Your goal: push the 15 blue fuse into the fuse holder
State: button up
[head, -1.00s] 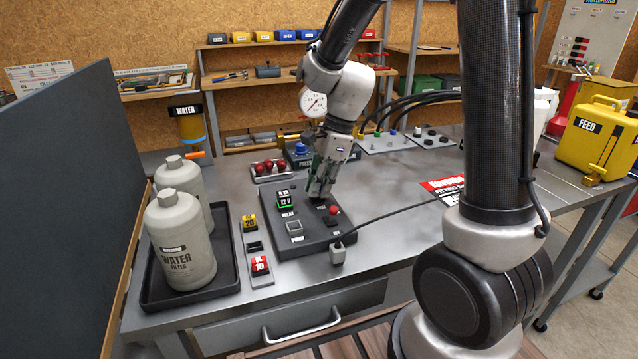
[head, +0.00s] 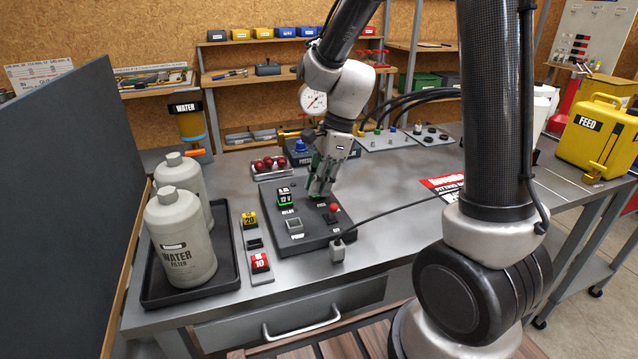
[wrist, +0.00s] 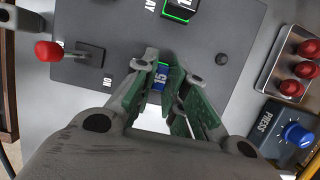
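The blue 15 fuse (wrist: 160,79) shows in the wrist view between the fingertips of my gripper (wrist: 165,75). My gripper is closed to a narrow gap, with its green-padded fingers on both sides of the fuse, apparently holding it. In the head view my gripper (head: 322,185) points down at the back part of the dark fuse panel (head: 308,240). The fuse holder is hidden under the fingers and fuse, so I cannot tell how deep the fuse sits.
The panel also carries a green-lit 12 V relay (head: 285,198), a square button (head: 294,226) and a red-knobbed lever (head: 335,208). A strip with a yellow 20 fuse (head: 249,218) and red 10 fuse (head: 260,262) lies left. Water filter bottles (head: 180,245) stand beyond it.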

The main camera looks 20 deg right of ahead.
jog(key=o, duration=0.3)
jog(key=v, duration=1.2)
jog(key=s+d+r+n+t+h, duration=0.1)
jog(key=s+d+n+t, duration=0.1)
jog(key=s+d+n, duration=0.3)
jog(key=s+d+r+n+t+h, duration=0.2)
jog(key=s+d+n, duration=0.4)
jog(key=s+n, duration=0.7)
jog(key=shift+s+r, duration=0.2)
jog(key=shift+s, duration=0.3)
